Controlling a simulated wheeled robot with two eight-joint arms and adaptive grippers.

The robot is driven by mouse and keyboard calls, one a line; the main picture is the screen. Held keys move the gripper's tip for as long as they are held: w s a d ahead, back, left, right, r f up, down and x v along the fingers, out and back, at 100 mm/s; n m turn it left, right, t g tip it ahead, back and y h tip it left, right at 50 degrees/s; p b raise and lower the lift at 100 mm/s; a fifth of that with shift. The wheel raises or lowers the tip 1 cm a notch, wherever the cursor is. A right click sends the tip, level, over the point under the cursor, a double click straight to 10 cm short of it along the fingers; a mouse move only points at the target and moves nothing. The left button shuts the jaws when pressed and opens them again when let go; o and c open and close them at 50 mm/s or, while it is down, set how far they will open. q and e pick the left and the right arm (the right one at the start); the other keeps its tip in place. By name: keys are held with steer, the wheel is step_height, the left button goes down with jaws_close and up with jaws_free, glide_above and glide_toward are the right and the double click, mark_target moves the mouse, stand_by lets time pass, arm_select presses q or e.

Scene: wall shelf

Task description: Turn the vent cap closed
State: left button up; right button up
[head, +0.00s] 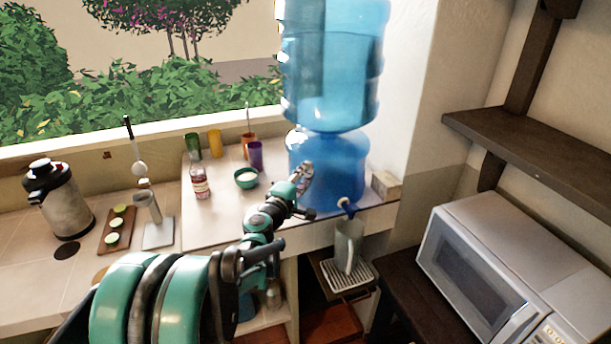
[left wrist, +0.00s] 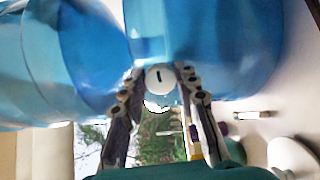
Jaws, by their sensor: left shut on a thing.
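The vent cap (left wrist: 160,79) shows in the left wrist view as a small white round cap with a short dark mark on its face. It sits against the blue water bottle (left wrist: 222,45). My left gripper (left wrist: 160,72) has a finger on each side of the cap and is shut on it. In the head view my left gripper (head: 305,178) reaches the front of the lower blue bottle (head: 345,165), and the cap is hidden behind the fingers. My right gripper is in neither view.
A bowl (head: 246,180), a sauce bottle (head: 200,184) and several coloured cups stand left of the gripper. A microwave (head: 478,268) and a wall shelf (head: 540,158) are at right.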

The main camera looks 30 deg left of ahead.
arm_select(q)
steer(key=shift+m, duration=0.5)
steer(key=o, duration=1.2)
steer(key=shift+c, duration=0.2)
steer(key=s+d, duration=0.1)
steer(key=s, duration=1.1)
